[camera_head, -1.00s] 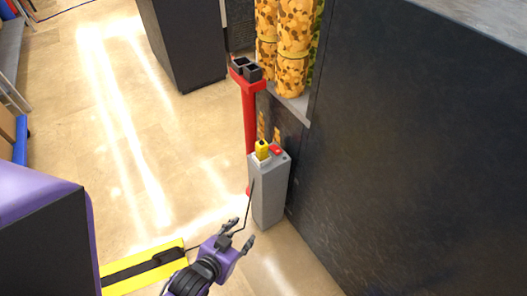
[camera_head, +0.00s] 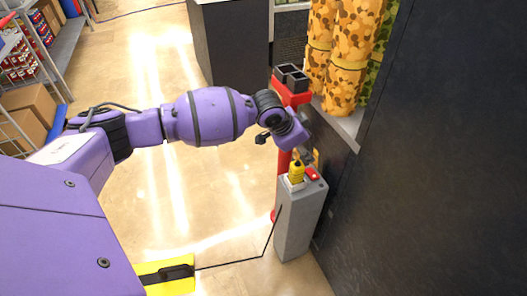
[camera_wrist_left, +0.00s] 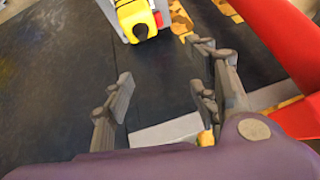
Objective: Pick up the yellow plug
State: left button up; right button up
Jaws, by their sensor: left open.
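The yellow plug (camera_head: 296,172) stands upright on top of the grey box (camera_head: 293,222), next to a small red part (camera_head: 312,174). My left gripper (camera_head: 304,156) is just behind and above the plug in the head view, partly hidden by its own wrist. The left wrist view shows the plug (camera_wrist_left: 135,18) at the top edge, beyond the fingertips. The left gripper (camera_wrist_left: 160,90) is open there, with nothing between its fingers. It does not appear to touch the plug. My right gripper does not show.
A red post (camera_head: 285,110) with black sockets stands close behind the box. A dark wall (camera_head: 430,180) is close on the right, with camouflage cylinders (camera_head: 335,60) on a shelf. A black cable (camera_head: 232,263) runs to a yellow-black piece (camera_head: 165,275).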

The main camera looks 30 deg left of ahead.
aim_at(295, 165)
pick_arm(q)
jog(key=s+a+f+g, duration=0.1)
jog(key=s, duration=0.1)
jog(key=s+a+f+n+g, duration=0.1)
jog(key=f, duration=0.1)
jog(key=shift+s+a, duration=0.15)
jog(key=shift+s, duration=0.25)
jog(key=shift+f+g, duration=0.3)
jog(key=shift+f, duration=0.1)
jog(key=x, duration=0.3)
jog(key=w+x, duration=0.1)
jog(key=x, duration=0.2)
jog(key=shift+w+f+b, duration=0.1)
jog(key=shift+f+b, duration=0.15)
jog(key=shift+b, duration=0.15)
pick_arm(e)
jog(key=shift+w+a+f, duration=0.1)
pick_arm(q)
jog(key=shift+c, duration=0.3)
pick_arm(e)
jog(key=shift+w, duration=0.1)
pick_arm(q)
jog(key=c, duration=1.2)
jog(key=shift+c, duration=0.2)
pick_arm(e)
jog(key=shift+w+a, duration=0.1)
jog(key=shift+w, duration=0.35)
